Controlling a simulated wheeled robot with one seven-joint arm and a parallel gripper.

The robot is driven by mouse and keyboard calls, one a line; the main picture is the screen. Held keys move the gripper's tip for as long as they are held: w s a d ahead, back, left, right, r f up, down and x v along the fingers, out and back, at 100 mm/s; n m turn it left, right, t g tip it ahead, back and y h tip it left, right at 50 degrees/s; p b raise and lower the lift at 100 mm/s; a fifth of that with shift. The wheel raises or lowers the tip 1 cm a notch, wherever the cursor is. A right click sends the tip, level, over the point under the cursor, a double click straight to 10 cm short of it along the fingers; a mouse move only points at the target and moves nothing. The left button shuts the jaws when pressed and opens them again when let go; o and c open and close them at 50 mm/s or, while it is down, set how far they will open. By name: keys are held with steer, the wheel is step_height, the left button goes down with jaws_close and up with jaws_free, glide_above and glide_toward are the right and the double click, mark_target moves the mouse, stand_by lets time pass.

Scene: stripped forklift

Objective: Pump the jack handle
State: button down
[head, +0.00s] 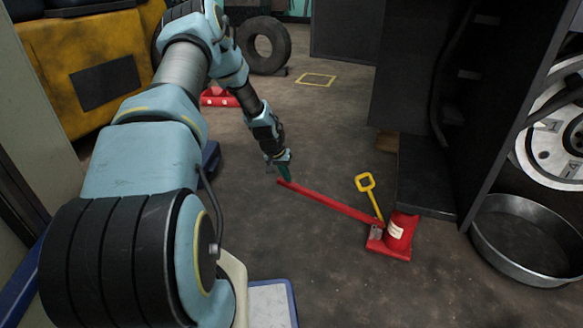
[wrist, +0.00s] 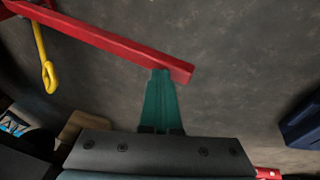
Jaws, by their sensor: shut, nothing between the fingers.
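A red bottle jack (head: 398,236) stands on the floor beside the dark metal frame. Its long red handle (head: 330,203) slopes from the jack toward the left, and its free end is at my gripper. In the wrist view the red handle (wrist: 120,45) crosses the upper part. My gripper (head: 285,171) has green fingers, which also show in the wrist view (wrist: 161,73). The fingers are shut, with their tips at the handle near its free end. I cannot tell whether they touch it. Nothing is held between them.
A yellow-handled rod (head: 366,186) rises beside the jack, close to the handle. The dark frame (head: 425,174) stands to the right, with a round metal pan (head: 530,240) beyond. A tire (head: 264,46) stands at the back. The middle floor is mostly clear.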

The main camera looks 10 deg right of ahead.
mark_target(281, 180)
step_height(281, 180, down, 10)
steer(key=a+b, duration=0.2)
steer(key=shift+w+r, duration=0.25)
steer(key=shift+w, duration=0.2)
steer(key=shift+a+b, duration=0.1)
steer(key=shift+b, duration=0.2)
steer(key=shift+w, duration=0.1)
steer(key=r+p, duration=0.1)
steer(key=r, duration=0.1)
steer(key=r+p, duration=0.3)
steer(key=r, duration=0.1)
steer(key=shift+d+p, duration=0.3)
steer(key=a+p+v, duration=0.1)
steer(key=p+v, duration=0.2)
steer(key=v, duration=0.6)
steer(key=shift+w+a+f, duration=0.15)
steer(key=shift+w+a, duration=0.2)
steer(key=shift+a, duration=0.05)
